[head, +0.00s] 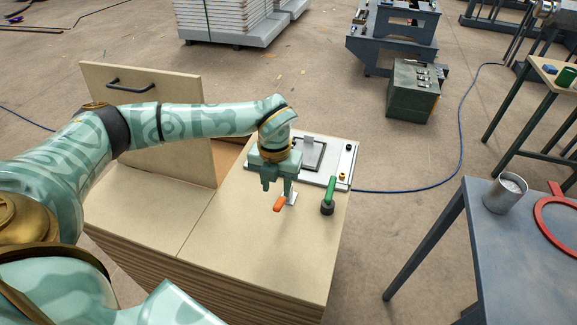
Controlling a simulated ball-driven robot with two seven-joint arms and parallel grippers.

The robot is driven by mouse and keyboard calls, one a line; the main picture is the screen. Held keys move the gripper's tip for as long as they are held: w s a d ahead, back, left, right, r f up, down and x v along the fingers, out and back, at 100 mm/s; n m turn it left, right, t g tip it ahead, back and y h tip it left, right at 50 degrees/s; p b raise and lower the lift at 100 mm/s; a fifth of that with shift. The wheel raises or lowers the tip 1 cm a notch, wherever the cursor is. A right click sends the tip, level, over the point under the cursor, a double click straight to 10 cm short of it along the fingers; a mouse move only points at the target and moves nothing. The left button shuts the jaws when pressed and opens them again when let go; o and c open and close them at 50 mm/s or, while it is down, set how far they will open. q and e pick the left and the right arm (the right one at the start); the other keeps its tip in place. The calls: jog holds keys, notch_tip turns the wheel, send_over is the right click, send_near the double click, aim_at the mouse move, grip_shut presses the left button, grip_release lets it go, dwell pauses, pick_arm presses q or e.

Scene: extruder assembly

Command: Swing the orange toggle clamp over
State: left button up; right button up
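The orange toggle clamp (279,204) is small. Its orange handle lies low at the front of the wooden cabinet top, beside a small pale metal bracket (292,198). My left gripper (277,188) is just above and behind the orange handle, pointing down. Its two fingers look apart, with nothing seen between them. Whether a finger touches the handle cannot be told. The gripper hides part of the clamp's base. My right gripper is not in view.
A pale plate (318,172) with a dark frame lies behind the clamp. A green-handled part (329,195) stands close to its right. An upright wooden panel (150,150) with a black handle rises at left. A blue-grey table (500,260) with a metal cup (505,194) is at right.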

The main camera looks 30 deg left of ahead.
aim_at(278, 205)
pick_arm(q)
notch_tip(278, 205, down, 7)
jog(key=b, duration=0.5)
jog(key=shift+b, duration=0.3)
jog(key=shift+r, duration=0.15)
jog(key=shift+d+p, duration=0.1)
jog(key=shift+p, duration=0.25)
jog(key=shift+c, duration=0.4)
jog(key=c, duration=0.6)
